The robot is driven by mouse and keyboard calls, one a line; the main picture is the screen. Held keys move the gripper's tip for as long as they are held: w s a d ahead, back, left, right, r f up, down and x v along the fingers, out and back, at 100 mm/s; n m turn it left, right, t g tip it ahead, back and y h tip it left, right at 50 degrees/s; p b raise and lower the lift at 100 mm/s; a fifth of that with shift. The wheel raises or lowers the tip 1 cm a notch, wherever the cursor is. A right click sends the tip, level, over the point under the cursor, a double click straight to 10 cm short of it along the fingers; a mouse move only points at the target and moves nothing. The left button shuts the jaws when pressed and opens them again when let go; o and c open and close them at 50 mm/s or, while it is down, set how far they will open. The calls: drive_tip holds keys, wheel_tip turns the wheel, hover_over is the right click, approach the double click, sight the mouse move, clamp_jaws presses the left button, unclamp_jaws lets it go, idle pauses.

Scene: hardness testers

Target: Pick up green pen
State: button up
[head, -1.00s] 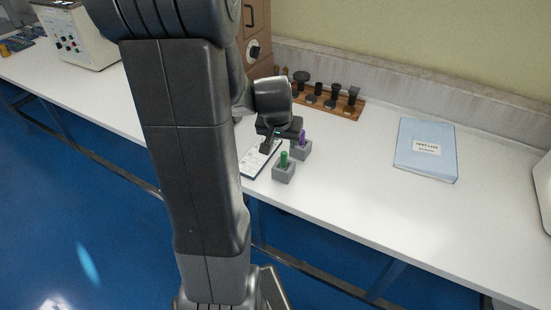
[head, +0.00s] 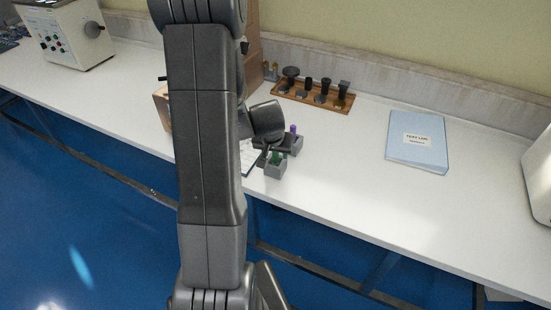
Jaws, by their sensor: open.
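The green pen (head: 276,157) stands upright in a small grey holder (head: 275,171) near the front edge of the bench. A purple pen (head: 293,129) stands in a second grey holder (head: 297,146) just behind it to the right. My gripper (head: 268,160) is open, with its fingers low beside the green pen at its left. The fingers partly cover the pen, and I cannot tell whether they touch it or stand around it. A clipboard with a white sheet (head: 248,158) lies to the left, mostly hidden behind my arm.
A wooden rack (head: 312,95) with several dark tools stands at the back near the wall. A blue test log binder (head: 418,140) lies to the right. White machines stand at the far left (head: 68,38) and right edge (head: 540,180). The bench right of the holders is clear.

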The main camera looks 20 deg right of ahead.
drive_tip(key=shift+w+d+f, duration=0.1)
drive_tip(key=shift+w+f, duration=0.05)
drive_tip(key=shift+f, duration=0.3)
clamp_jaws()
wheel_tip(320, 180, up, 10)
drive_tip(key=shift+r+p, duration=0.1)
drive_tip(key=shift+p, duration=0.5)
idle(0.4)
